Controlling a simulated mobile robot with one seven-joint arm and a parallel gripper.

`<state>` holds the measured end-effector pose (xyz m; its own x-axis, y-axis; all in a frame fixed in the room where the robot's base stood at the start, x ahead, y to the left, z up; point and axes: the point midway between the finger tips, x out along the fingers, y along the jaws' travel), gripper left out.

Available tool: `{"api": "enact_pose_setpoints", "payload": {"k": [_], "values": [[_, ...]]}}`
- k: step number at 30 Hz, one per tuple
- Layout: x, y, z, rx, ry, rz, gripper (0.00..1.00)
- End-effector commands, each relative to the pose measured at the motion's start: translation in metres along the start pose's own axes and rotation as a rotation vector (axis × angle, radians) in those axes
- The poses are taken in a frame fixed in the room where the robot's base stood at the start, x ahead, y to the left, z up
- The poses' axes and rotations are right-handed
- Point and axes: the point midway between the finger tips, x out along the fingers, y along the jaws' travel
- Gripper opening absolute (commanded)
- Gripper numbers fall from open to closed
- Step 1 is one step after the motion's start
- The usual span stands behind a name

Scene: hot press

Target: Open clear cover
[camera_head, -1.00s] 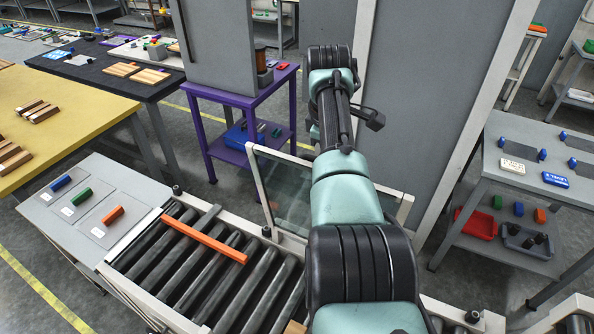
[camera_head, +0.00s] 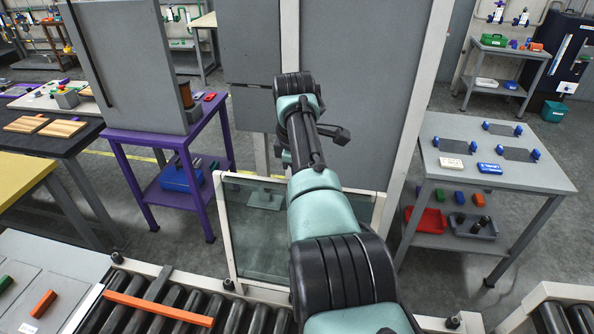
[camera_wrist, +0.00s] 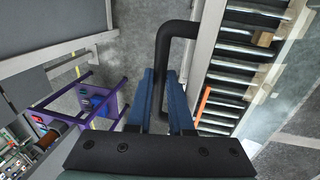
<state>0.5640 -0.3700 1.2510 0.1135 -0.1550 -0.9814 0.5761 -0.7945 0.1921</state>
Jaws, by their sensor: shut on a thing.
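The clear cover (camera_head: 255,232) is a see-through panel in a pale frame. In the head view it stands roughly upright beyond the roller conveyor, with my arm crossing in front of its middle and right part. A black bent bar handle (camera_wrist: 180,28) shows in the wrist view beside a pale frame bar (camera_wrist: 203,70). The gripper is hidden behind my arm in the head view. Where the handle joins the cover is not clear.
The conveyor (camera_head: 240,316) has dark rollers and an orange bar (camera_head: 158,307) across it. A purple table (camera_head: 150,147) stands at the left, and a grey table (camera_head: 500,165) at the right. Tall grey panels (camera_head: 355,80) stand behind the cover.

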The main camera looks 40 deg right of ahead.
Motion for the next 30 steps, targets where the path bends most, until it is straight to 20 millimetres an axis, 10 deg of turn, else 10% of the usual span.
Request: {"api": "enact_pose_setpoints", "payload": {"k": [2, 3, 7, 20, 30], "values": [[0.011, -0.001, 0.003, 0.004, -0.005, 0.004, 0.00], [0.011, -0.001, 0.003, 0.004, -0.005, 0.004, 0.25], [0.011, -0.001, 0.003, 0.005, -0.006, 0.005, 0.48], [0.003, 0.000, 0.003, 0.006, -0.004, 0.008, 0.50], [-0.071, 0.000, 0.002, 0.004, 0.002, 0.023, 0.50]]}}
